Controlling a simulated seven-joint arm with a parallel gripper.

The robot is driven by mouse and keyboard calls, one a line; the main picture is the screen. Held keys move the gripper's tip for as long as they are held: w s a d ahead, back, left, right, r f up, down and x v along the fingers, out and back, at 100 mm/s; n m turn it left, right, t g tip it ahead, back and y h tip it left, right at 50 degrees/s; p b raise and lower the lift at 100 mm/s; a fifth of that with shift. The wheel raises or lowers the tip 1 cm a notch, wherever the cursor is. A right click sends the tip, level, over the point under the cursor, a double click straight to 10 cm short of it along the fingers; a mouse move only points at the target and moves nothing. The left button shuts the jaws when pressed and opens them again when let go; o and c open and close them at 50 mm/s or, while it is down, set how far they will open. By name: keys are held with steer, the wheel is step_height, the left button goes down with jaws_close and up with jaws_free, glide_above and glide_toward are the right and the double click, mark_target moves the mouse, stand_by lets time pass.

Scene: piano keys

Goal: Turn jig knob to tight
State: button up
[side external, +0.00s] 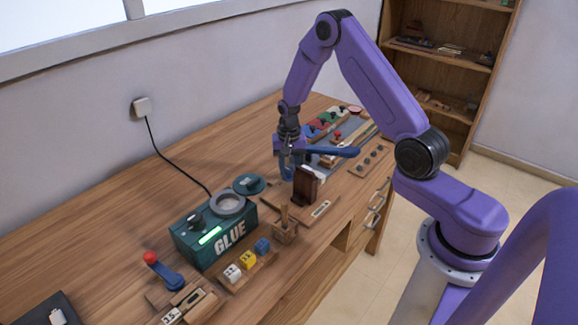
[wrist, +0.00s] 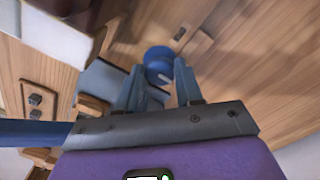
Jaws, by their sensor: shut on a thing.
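The jig knob looks to be the round blue knob (wrist: 158,62) in the wrist view, beside a wooden block with a dark slot (wrist: 180,33). My gripper (wrist: 160,85) points at it, with its two fingers on either side and their tips shut on it. In the side view my gripper (side external: 287,168) reaches down to the bench, and a bit of the blue knob (side external: 287,175) shows low between the fingers. The knob's markings and how far it is turned cannot be read.
A dark brown upright block (side external: 305,187) stands close in front of my gripper. A long blue bar (side external: 333,152) extends to its right.

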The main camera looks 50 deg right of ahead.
mark_target(289, 169)
steer(key=o, duration=1)
steer(key=shift+o, duration=0.2)
steer(key=shift+r, duration=0.1)
step_height(289, 169, up, 17)
steer(key=shift+r, duration=0.15)
